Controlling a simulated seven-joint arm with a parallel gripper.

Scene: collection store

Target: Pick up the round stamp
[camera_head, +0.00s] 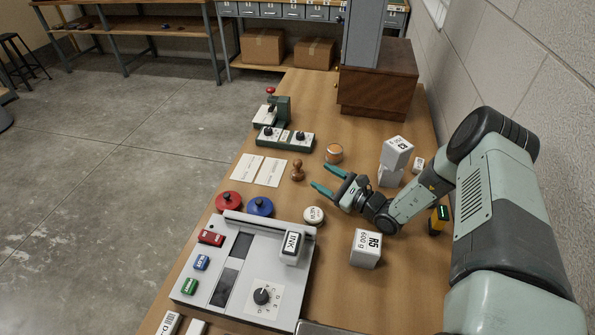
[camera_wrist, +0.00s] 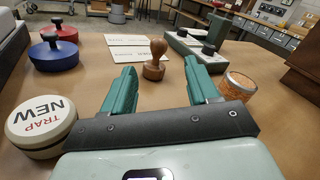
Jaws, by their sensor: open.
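The round stamp (camera_head: 297,171) is a small brown wooden stamp with a ball-topped handle, upright on the wooden table. In the wrist view the round stamp (camera_wrist: 154,62) stands ahead of my gripper, between the lines of the two fingers and a little beyond their tips. My gripper (camera_head: 323,178) has two green fingers spread apart, with nothing between them. It is low over the table, to the right of the stamp in the head view. In the wrist view my gripper (camera_wrist: 160,78) is open and points at the stamp, apart from it.
White cards (camera_head: 260,170) lie left of the stamp. An orange-brown round tin (camera_head: 334,153) stands behind my gripper. A round white tin marked NEW (camera_head: 314,215) and a blue-based knob (camera_head: 260,207) are nearer. A green-based device (camera_head: 285,138) is behind. White boxes (camera_head: 366,248) stand to the right.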

